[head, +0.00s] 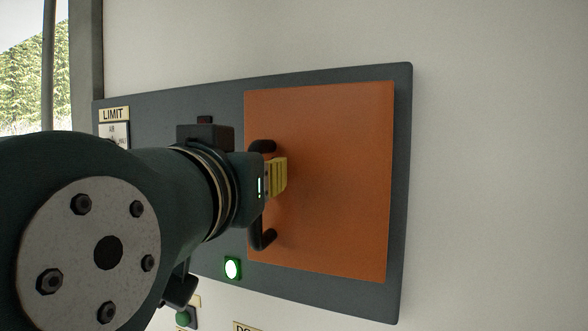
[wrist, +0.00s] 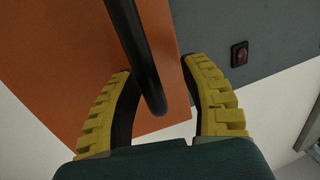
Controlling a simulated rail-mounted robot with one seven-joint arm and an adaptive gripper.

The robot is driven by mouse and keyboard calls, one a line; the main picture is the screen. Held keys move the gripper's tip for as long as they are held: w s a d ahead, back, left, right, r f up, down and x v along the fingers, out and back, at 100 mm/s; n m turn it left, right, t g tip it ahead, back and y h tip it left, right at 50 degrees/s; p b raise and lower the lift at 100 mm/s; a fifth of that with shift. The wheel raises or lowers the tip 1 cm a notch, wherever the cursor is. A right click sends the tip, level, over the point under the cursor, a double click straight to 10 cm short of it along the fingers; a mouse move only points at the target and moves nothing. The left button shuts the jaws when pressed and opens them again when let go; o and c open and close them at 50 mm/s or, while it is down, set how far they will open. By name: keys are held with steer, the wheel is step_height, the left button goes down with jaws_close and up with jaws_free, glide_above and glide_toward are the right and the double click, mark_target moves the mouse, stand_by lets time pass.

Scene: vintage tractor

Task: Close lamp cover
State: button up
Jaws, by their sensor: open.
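The orange lamp cover (head: 335,190) is a square plate in front of a dark grey wall panel. In the wrist view the cover (wrist: 55,60) hides part of the grey panel's lower edge, so it seems to stand out from it; the angle is unclear. A black bar handle (head: 268,240) is on the cover's left side, its middle hidden by my gripper. My gripper (head: 278,177) is at the handle with yellow fingers. In the wrist view the open fingers (wrist: 158,68) are on either side of the handle (wrist: 138,45), with visible gaps.
The grey panel (head: 400,200) is fixed to a pale wall (head: 490,150). A lit green lamp (head: 232,268) is below my wrist. The space right of the panel is clear.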

mark_target(260, 91)
steer(key=shift+d, duration=0.1)
steer(key=shift+r, duration=0.3)
step_height(260, 91, up, 9)
steer(key=shift+r, duration=0.2)
